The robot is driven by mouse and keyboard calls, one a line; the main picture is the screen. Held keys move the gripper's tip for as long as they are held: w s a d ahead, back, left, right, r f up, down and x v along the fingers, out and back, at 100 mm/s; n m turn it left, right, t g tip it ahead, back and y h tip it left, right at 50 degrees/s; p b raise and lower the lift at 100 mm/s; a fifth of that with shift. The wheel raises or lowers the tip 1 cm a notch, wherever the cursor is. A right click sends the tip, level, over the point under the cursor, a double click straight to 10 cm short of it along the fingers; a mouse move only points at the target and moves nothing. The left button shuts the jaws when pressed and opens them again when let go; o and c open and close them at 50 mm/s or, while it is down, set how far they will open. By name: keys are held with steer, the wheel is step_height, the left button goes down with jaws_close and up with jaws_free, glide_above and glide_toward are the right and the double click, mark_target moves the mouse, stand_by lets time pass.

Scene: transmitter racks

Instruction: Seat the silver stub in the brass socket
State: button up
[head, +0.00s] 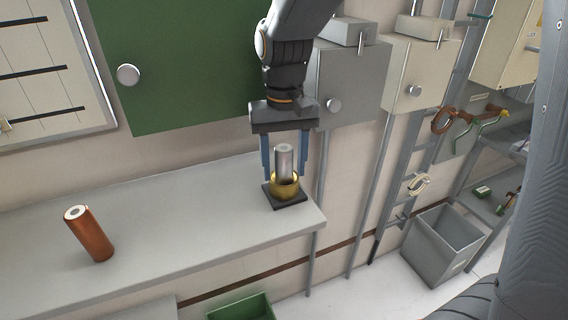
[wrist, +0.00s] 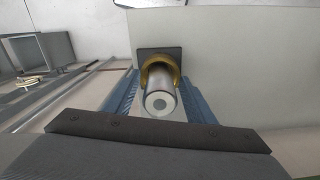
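The silver stub (head: 284,160) stands upright with its lower end inside the brass socket (head: 285,187). The socket sits on a dark square base (head: 292,203) near the right end of the grey shelf. My gripper (head: 285,172) points down over the stub, with one blue finger on each side and a gap between each finger and the stub. In the wrist view the stub's round end (wrist: 160,103) faces the camera, and the brass rim (wrist: 160,67) curves around its far part. How deep the stub sits is hidden inside the socket.
A copper-coloured cylinder (head: 89,233) stands on the shelf (head: 180,232) at the left. A green panel (head: 175,70) and grey boxes (head: 350,85) are on the wall behind. A grey bin (head: 444,243) is at the lower right. The shelf between cylinder and socket is clear.

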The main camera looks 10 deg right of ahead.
steer(key=shift+r, duration=0.1)
step_height(320, 180, up, 12)
steer(key=b, duration=0.2)
steer(key=shift+b, duration=0.35)
stand_by(0.3)
